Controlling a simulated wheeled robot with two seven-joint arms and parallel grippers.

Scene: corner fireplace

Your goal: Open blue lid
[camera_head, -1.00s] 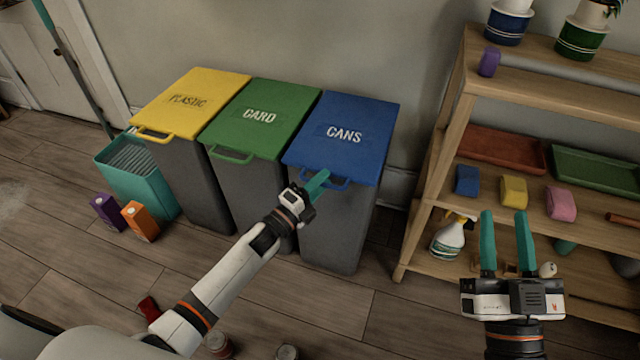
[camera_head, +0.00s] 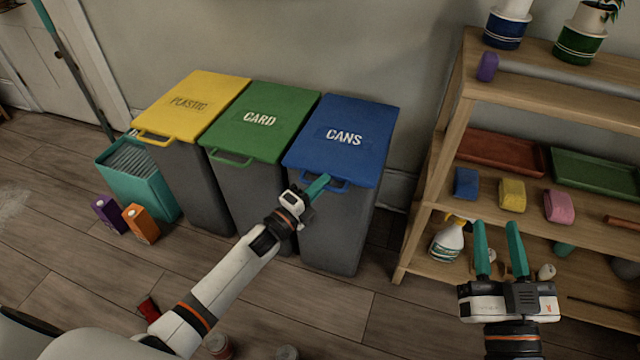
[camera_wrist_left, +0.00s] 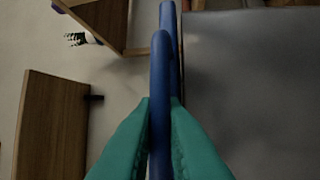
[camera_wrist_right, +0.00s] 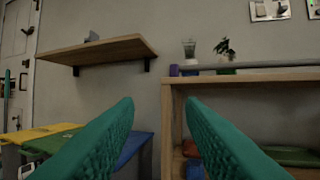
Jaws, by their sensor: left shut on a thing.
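The blue lid (camera_head: 345,140) marked CANS lies closed on the right-hand grey bin (camera_head: 335,228). Its blue handle (camera_head: 330,184) sticks out at the front edge. My left gripper (camera_head: 318,186) is at that handle. In the left wrist view the teal fingers (camera_wrist_left: 160,135) are shut on the blue handle bar (camera_wrist_left: 160,80), one on each side. My right gripper (camera_head: 498,250) is open and empty in front of the shelf, apart from the lid; its spread fingers also show in the right wrist view (camera_wrist_right: 158,135).
A wooden shelf (camera_head: 420,190) with sponges, trays and a spray bottle (camera_head: 447,243) stands at the right.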

